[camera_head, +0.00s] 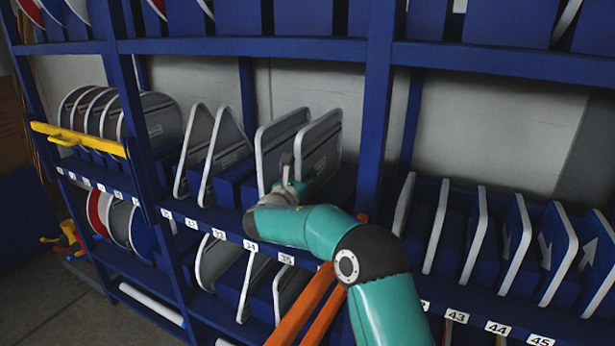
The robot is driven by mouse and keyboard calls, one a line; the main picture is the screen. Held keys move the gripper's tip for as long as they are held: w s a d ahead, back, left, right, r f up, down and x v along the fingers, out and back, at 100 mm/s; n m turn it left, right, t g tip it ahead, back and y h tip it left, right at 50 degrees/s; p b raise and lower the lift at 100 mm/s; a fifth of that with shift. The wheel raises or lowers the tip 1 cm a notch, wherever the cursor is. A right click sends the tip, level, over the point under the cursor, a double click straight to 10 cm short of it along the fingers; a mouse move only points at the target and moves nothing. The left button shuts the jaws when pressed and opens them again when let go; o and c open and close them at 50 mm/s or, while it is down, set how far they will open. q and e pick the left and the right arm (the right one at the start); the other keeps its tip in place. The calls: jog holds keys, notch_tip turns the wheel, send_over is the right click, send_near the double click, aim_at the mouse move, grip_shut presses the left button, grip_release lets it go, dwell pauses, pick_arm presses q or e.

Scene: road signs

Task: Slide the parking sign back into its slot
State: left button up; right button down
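Two square signs with rounded corners, grey backs and pale rims stand side by side on the middle shelf: a left one (276,147) and a right one (321,150). Their printed faces are turned away, so I cannot tell which is the parking sign. My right gripper (288,169) is at the front rim of the right square sign, above the labels 34 and 35. Its fingers are small and partly hidden by its own wrist, so I cannot tell whether they are closed on the rim. The slot base under that sign is mostly hidden by my arm. My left gripper is not in view.
Triangular signs (228,150) stand just left of the square ones. A blue upright post (378,110) rises close on the right. Tilted blue signs (555,245) fill the right bay. Orange bars (305,305) are below my forearm, and a yellow bar (78,138) juts out at left.

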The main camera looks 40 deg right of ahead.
jog(key=shift+f+b, duration=0.3)
dwell(0.4)
jog(key=c, duration=1.2)
grip_release()
jog(key=shift+c, duration=0.2)
jog(key=v, duration=1.2)
